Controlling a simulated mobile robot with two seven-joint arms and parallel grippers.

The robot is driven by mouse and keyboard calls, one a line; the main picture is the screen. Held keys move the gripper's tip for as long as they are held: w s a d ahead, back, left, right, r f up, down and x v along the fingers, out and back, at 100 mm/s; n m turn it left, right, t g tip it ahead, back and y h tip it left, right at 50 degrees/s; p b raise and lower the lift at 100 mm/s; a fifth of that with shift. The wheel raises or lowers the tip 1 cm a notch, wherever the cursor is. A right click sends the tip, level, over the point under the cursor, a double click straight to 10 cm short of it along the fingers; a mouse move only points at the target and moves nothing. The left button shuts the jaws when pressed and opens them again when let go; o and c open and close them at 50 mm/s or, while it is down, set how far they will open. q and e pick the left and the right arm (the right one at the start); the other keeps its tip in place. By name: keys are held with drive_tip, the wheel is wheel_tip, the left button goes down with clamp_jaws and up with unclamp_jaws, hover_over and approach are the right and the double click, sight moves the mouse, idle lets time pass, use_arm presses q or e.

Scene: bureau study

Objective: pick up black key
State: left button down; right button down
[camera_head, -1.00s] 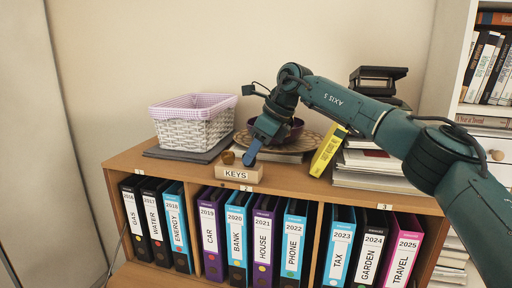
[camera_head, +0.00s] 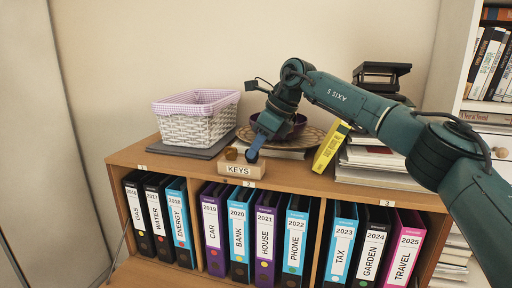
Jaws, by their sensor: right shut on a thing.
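A small wooden block labelled KEYS (camera_head: 240,169) stands at the front edge of the wooden cabinet top. A brown, rounded thing (camera_head: 231,153) shows at the block's left end. My right gripper (camera_head: 252,156) points down at the block's upper right part, its blue fingers close together. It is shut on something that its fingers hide. I cannot make out a black key. My left gripper is not in view.
A white basket with a checked lining (camera_head: 196,117) stands at the back left on a dark flat thing. A purple bowl (camera_head: 296,127) on a woven mat is behind my gripper. A yellow book (camera_head: 330,147) leans on stacked papers (camera_head: 374,166) at right. Labelled binders (camera_head: 240,240) fill the shelf below.

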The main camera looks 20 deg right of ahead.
drive_tip(key=shift+r+p, duration=1)
drive_tip(key=shift+r, duration=2.05)
